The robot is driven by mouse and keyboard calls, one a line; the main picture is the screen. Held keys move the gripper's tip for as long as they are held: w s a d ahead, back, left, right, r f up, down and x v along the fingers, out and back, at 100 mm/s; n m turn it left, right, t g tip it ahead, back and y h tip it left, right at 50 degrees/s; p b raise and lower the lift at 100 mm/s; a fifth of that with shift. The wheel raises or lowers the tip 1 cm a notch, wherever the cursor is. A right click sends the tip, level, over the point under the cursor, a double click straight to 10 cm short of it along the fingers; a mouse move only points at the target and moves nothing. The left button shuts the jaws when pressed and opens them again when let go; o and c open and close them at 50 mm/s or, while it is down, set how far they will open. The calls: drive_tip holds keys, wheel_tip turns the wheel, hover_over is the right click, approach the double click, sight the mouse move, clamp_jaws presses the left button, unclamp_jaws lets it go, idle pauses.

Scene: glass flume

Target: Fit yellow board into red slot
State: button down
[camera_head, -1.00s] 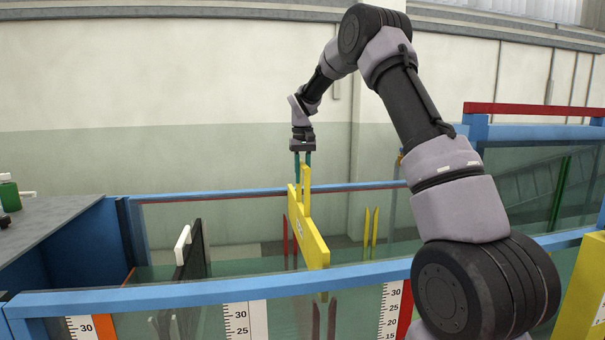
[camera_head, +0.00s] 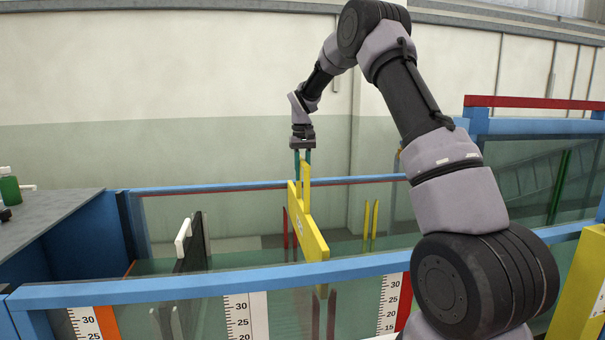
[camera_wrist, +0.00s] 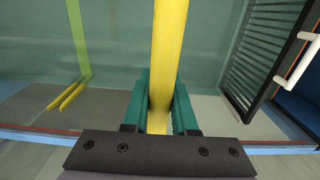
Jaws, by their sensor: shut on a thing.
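The yellow board (camera_head: 309,232) hangs upright over the glass flume, its lower part between the two blue top rails. My gripper (camera_head: 302,168), with teal fingers, is shut on the handle at the board's top. In the wrist view, the board (camera_wrist: 168,45) runs as a yellow strip between my fingers (camera_wrist: 161,108). The red slot shows as thin red guides (camera_head: 285,228) on the far glass, just left of the board. Dark reddish guides (camera_head: 316,316) also show through the near glass below the board.
A yellow pair of guides (camera_head: 366,220) stands right of the board. A dark grille with a white handle (camera_head: 183,236) stands to the left. The near blue rail (camera_head: 200,284) and far blue rail (camera_head: 220,190) border the channel. A green bottle (camera_head: 9,187) stands on the grey top at left.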

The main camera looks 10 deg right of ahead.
drive_tip(key=shift+f, duration=0.1)
idle(0.3)
hover_over(303, 205)
drive_tip(key=shift+a+f, duration=0.1)
drive_tip(key=shift+f, duration=3.15)
drive_tip(key=shift+f, duration=3.35)
drive_tip(key=shift+f, duration=3.1)
